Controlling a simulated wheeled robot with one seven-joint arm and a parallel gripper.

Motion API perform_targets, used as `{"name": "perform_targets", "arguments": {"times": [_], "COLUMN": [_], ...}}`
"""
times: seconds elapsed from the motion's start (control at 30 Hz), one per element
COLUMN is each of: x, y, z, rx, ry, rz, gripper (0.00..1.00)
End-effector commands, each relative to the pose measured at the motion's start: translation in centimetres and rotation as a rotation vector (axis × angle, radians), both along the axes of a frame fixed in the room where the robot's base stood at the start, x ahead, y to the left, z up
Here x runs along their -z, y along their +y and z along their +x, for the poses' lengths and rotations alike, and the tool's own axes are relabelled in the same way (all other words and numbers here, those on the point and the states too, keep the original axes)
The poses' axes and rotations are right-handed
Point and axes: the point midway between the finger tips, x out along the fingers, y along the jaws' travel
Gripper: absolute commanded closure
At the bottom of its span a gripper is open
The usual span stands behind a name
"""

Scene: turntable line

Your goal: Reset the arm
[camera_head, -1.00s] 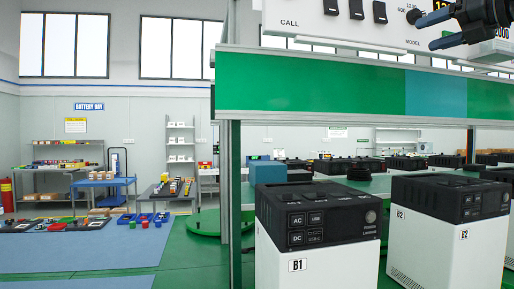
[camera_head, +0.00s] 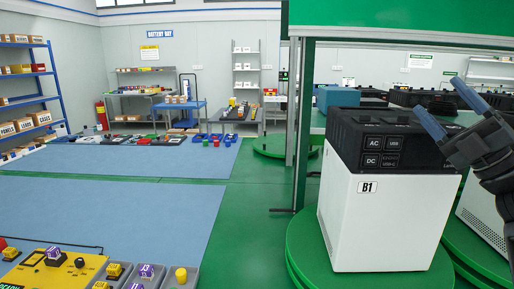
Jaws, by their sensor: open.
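My gripper (camera_head: 445,108) is at the right of the view. Its two dark fingers with blue-grey tips point up and left, spread apart with nothing between them. It shows in front of the right part of the B1 power unit (camera_head: 365,220), and I cannot tell how far apart the two are. The unit is a white box with a black top marked AC, DC and USB, standing upright on a green turntable (camera_head: 300,262). Part of a second white unit (camera_head: 480,215) shows behind my arm at the right edge.
A yellow panel (camera_head: 60,272) and grey trays (camera_head: 180,278) with small parts are at lower left. A blue shelf (camera_head: 25,85) with boxes stands at far left. The blue floor mat (camera_head: 110,220) is mostly clear.

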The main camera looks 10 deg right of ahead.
Motion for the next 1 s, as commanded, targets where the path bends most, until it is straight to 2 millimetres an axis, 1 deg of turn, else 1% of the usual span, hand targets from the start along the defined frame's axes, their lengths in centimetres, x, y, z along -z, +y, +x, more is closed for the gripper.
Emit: {"name": "perform_targets", "arguments": {"times": [0.03, 0.17, 0.2, 0.27, 0.4, 0.47, 0.6, 0.77, 0.9, 0.97, 1.0], "x": [1.6, 5.2, 6.4, 8.2, 12.3, 14.1, 17.9, 21.9, 25.0, 26.2, 26.9], "y": [1.1, 3.7, 4.5, 5.8, 8.6, 9.7, 12.2, 14.8, 16.7, 17.4, 17.8], "z": [-0.4, -1.8, -2.3, -3.3, -5.8, -7.1, -10.3, -14.5, -18.6, -20.5, -21.7], "rx": [-0.020, -0.066, -0.078, -0.097, -0.132, -0.143, -0.162, -0.170, -0.165, -0.160, -0.155], "ry": [0.009, 0.030, 0.041, 0.059, 0.114, 0.145, 0.226, 0.338, 0.453, 0.505, 0.542], "rz": [0.057, 0.197, 0.246, 0.318, 0.486, 0.555, 0.710, 0.872, 1.000, 1.050, 1.082], "gripper": [0.30, 0.30, 0.30, 0.30, 0.30, 0.30, 0.30, 0.30, 0.30, 0.30, 0.30]}}
